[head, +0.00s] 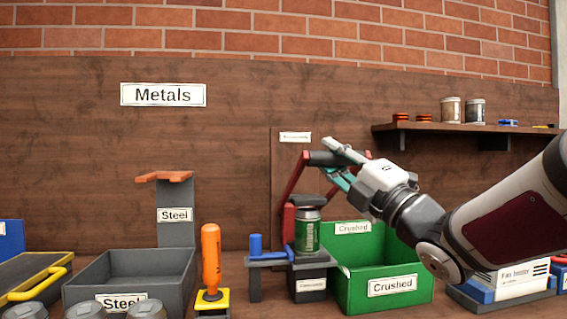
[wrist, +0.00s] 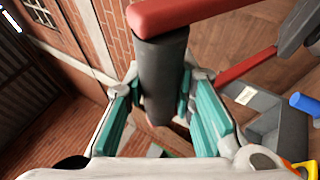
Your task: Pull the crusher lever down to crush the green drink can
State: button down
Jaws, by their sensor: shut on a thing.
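The green drink can (head: 307,230) stands upright in the crusher, on its dark base (head: 308,275), under a dark press block (head: 306,200). The crusher lever has red side arms (head: 291,184) and a dark cross handle (head: 322,158); the arms rise above the can, so the lever is up. My gripper (head: 343,165) is at the handle, to the upper right of the can. In the wrist view the dark handle (wrist: 163,75) lies between the teal fingers of my gripper (wrist: 160,112), which are shut on it. The can is not visible in the wrist view.
A green bin (head: 357,294) labelled Crushed stands right of the crusher, under my arm. A grey Steel bin (head: 131,272) and an orange-handled tool (head: 211,258) are to the left. A shelf (head: 440,129) with cans hangs at right. A blue peg (head: 256,245) stands beside the can.

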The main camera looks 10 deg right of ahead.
jog(key=shift+s+f+b, duration=0.5)
jog(key=shift+b, duration=0.15)
jog(key=c, duration=1.3)
grip_release()
jog(key=shift+s+r, duration=0.1)
jog(key=shift+c, duration=0.2)
jog(key=v, duration=1.2)
jog(key=shift+f, duration=0.25)
